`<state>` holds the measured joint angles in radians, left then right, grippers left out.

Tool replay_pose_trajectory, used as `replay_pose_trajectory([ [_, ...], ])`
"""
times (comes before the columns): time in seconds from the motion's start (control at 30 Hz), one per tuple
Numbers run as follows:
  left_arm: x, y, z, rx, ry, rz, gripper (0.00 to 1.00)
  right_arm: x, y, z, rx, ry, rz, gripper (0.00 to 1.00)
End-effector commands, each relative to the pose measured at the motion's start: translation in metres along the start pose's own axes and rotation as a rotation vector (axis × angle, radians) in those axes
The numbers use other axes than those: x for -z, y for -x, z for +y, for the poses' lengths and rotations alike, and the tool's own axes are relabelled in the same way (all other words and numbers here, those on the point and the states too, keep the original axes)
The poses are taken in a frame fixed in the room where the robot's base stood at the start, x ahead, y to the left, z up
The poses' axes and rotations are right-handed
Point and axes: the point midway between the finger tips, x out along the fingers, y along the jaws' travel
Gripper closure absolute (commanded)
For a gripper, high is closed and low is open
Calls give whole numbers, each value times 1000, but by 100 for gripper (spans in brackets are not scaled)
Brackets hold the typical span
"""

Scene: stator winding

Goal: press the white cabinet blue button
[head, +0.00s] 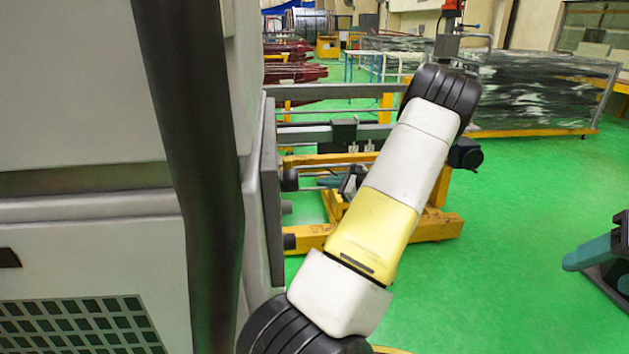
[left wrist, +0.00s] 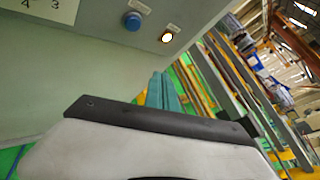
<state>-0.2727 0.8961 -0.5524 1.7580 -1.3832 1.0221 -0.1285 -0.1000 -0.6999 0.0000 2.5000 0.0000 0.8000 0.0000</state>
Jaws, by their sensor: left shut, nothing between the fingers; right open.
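The white cabinet (head: 85,90) fills the left of the head view. Its panel also shows in the left wrist view (left wrist: 70,65), with a round blue button (left wrist: 132,20) near the top. My left gripper shows in the left wrist view as teal fingers (left wrist: 168,92), shut and empty, below the button and apart from it in the picture. In the head view my left arm covers most of that gripper. My right gripper (head: 592,254), teal, is at the right edge of the head view, partly cut off, open and away from the cabinet.
A lit white button (left wrist: 167,37) sits beside the blue one. A yellow and grey machine frame (head: 320,235) is behind my left arm. Green floor (head: 530,220) is clear to the right.

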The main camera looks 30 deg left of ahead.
Motion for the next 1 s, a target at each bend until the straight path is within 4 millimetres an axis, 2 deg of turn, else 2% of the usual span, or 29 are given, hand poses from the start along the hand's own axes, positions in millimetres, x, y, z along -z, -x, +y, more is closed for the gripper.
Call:
replay_pose_trajectory([
  [0.33, -4, -6, 5, -3, 3, 1, 100, 0, 0, 0, 0, 0, 0, 43],
  [0.8, -36, -49, 37, -4, 2, 1, 100, 0, 0, 0, 0, 0, 0, 43],
  [1.0, -43, -59, 44, -3, 2, 3, 100, 0, 0, 0, 0, 0, 0, 43],
])
